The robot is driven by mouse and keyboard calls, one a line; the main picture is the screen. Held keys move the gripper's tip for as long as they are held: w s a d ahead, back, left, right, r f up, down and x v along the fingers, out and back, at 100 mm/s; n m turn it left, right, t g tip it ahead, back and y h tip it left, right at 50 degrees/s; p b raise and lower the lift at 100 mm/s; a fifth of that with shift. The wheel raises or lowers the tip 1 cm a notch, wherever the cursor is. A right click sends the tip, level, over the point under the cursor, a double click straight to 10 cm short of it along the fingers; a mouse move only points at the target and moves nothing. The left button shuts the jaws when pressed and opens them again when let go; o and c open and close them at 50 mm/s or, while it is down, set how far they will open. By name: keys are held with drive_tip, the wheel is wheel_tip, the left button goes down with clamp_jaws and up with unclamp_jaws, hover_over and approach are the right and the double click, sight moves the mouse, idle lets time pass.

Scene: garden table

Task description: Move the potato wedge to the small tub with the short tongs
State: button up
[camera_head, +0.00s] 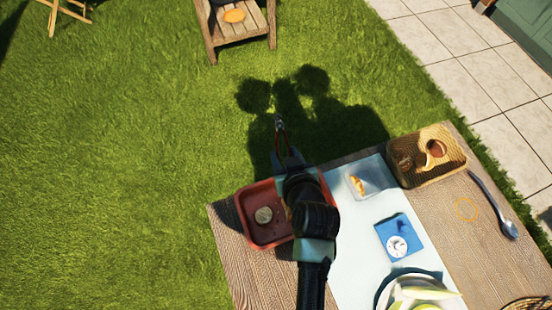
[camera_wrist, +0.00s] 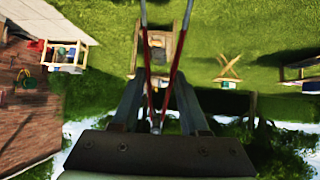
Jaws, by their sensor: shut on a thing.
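My gripper (camera_head: 289,157) is shut on the short tongs (camera_head: 280,135), which have red arms and point away from the table, over the grass. In the wrist view the tongs (camera_wrist: 149,75) spread in a V from between my fingers (camera_wrist: 157,98); their tips are out of that frame. I see nothing clearly held in the tongs. A pale, see-through small tub (camera_head: 376,179) stands on the light runner, right of my arm. An orange-yellow piece, perhaps the potato wedge (camera_head: 357,186), shows at the tub's left side.
A red tray (camera_head: 247,235) with a round brownish piece (camera_head: 263,215) is partly behind my arm. Right of the tub is a brown basket (camera_head: 455,164) with a cup. A blue box (camera_head: 394,231), a plate stack (camera_head: 380,293) and a spoon (camera_head: 490,199) lie on the table (camera_head: 459,255).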

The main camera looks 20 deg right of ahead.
idle(0.4)
wheel_tip(320, 180, down, 10)
drive_tip(key=b, duration=0.8)
drive_tip(key=shift+b, duration=0.4)
clamp_jaws()
drive_tip(key=shift+r, duration=0.1)
